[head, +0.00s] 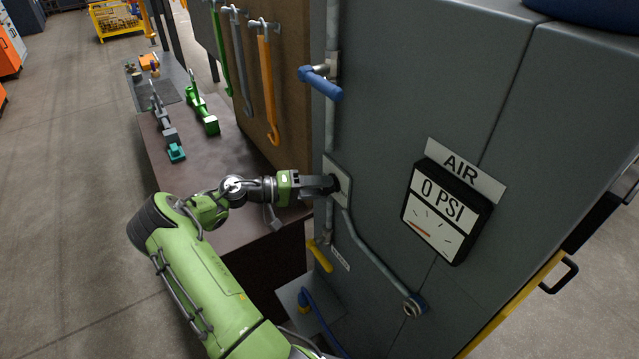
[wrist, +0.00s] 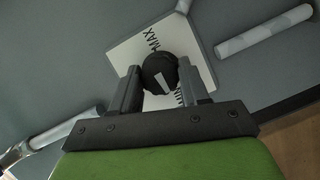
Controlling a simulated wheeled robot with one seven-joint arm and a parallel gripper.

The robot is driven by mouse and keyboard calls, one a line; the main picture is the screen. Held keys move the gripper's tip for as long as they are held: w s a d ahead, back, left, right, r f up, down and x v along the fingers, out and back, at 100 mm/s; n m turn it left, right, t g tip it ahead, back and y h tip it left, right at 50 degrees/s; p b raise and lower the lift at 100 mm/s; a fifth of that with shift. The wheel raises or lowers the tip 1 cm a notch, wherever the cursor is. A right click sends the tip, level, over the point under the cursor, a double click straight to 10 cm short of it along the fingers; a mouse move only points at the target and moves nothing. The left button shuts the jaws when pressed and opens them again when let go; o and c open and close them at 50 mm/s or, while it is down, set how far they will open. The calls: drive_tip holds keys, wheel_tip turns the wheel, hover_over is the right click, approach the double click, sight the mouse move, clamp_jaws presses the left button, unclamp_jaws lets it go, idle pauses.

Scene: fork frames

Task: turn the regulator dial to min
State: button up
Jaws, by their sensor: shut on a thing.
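The regulator dial is a round black knob (wrist: 158,67) with a white mark, set on a pale square plate (wrist: 122,51) on a grey cabinet wall. In the wrist view the plate reads MAX above the knob and MIN at its lower right, partly covered by a finger. The white mark slants across the knob; which end points is unclear. My gripper (wrist: 158,80) is shut on the knob, one finger on each side. In the head view my gripper (head: 326,185) reaches the plate (head: 330,166) from the left and hides most of the knob.
A gauge (head: 440,212) under an AIR sign reads 0 PSI. A blue-handled valve (head: 322,84) is on the pipe above, a yellow handle (head: 320,257) below. Tools lie on the brown bench (head: 235,185) at left; an orange hook tool (head: 268,90) hangs behind.

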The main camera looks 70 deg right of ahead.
drive_tip(key=shift+n, duration=0.5)
drive_tip(key=shift+g, duration=0.3)
drive_tip(key=o, duration=1)
drive_tip(key=shift+o, duration=0.2)
drive_tip(key=f+b+v, duration=0.1)
drive_tip(key=v, duration=1.4)
drive_tip(key=shift+w+a+r+b, duration=0.2)
drive_tip(key=shift+w+r+b, duration=0.2)
